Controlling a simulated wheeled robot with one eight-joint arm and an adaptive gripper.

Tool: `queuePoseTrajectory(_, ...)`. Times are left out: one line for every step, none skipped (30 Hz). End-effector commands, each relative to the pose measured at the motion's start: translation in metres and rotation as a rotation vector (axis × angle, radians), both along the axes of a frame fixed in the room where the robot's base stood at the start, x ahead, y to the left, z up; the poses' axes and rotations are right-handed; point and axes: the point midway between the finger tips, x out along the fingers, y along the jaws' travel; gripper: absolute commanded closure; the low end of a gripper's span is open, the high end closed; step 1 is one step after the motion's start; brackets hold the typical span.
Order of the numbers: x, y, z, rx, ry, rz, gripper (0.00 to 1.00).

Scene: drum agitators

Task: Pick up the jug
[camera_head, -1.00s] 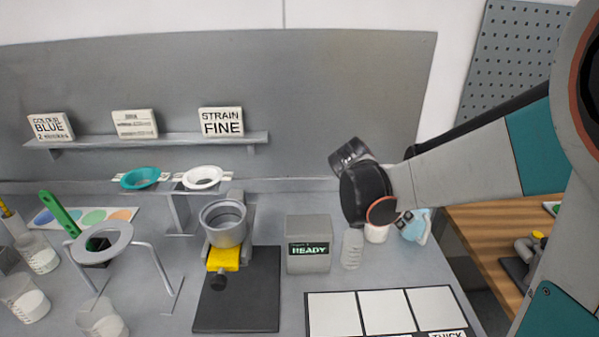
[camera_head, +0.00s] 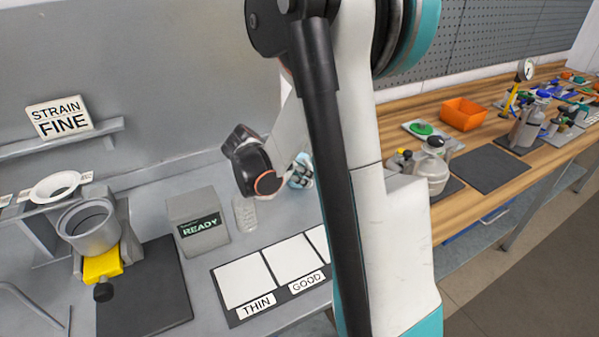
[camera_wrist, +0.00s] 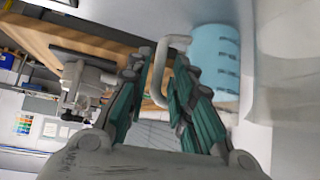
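The jug is a light blue cup with several dark marks and a pale bent handle. It fills the upper right of the wrist view (camera_wrist: 213,62). In the head view only a small blue part of the jug (camera_head: 297,183) shows beside my wrist, on the grey bench. My gripper (camera_wrist: 160,70) has its two teal-padded fingers spread, with the jug's handle between them. A gap shows between the fingers, and the handle does not look clamped. The fingertips are mostly hidden in the head view by my arm.
A clear ribbed cup (camera_head: 245,213) stands close to my wrist, beside the grey READY box (camera_head: 198,222). White THIN and GOOD panels (camera_head: 243,282) lie in front. A wooden bench (camera_head: 470,130) with bottles and an orange bin (camera_head: 463,114) stands at the right.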

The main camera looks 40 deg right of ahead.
Motion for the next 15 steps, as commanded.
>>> queuePoseTrajectory(0.000, -0.001, -0.002, 0.000, 0.000, 0.000, 0.79)
queuePoseTrajectory(0.000, -0.002, -0.004, 0.000, 0.000, 0.000, 0.79)
queuePoseTrajectory(0.000, -0.004, -0.007, 0.000, 0.001, -0.001, 0.79)
queuePoseTrajectory(0.000, -0.006, -0.010, 0.000, 0.001, -0.001, 0.79)
queuePoseTrajectory(0.000, -0.008, -0.013, 0.000, 0.000, -0.001, 0.79)
queuePoseTrajectory(-0.001, -0.011, -0.018, 0.000, 0.000, -0.001, 0.79)
queuePoseTrajectory(-0.001, -0.013, -0.022, 0.000, 0.000, -0.003, 0.79)
queuePoseTrajectory(-0.001, -0.016, -0.026, 0.000, 0.000, -0.003, 0.79)
queuePoseTrajectory(-0.002, -0.020, -0.031, 0.000, 0.000, -0.003, 0.79)
queuePoseTrajectory(-0.002, -0.023, -0.034, 0.000, -0.001, -0.002, 0.79)
queuePoseTrajectory(-0.002, -0.026, -0.036, 0.000, 0.000, -0.001, 0.79)
queuePoseTrajectory(-0.002, -0.029, -0.039, 0.000, 0.000, -0.001, 0.79)
queuePoseTrajectory(-0.002, -0.031, -0.040, 0.000, 0.000, -0.001, 0.79)
queuePoseTrajectory(-0.002, -0.032, -0.041, 0.000, 0.000, -0.001, 0.79)
queuePoseTrajectory(-0.002, -0.033, -0.041, 0.000, 0.000, -0.001, 0.79)
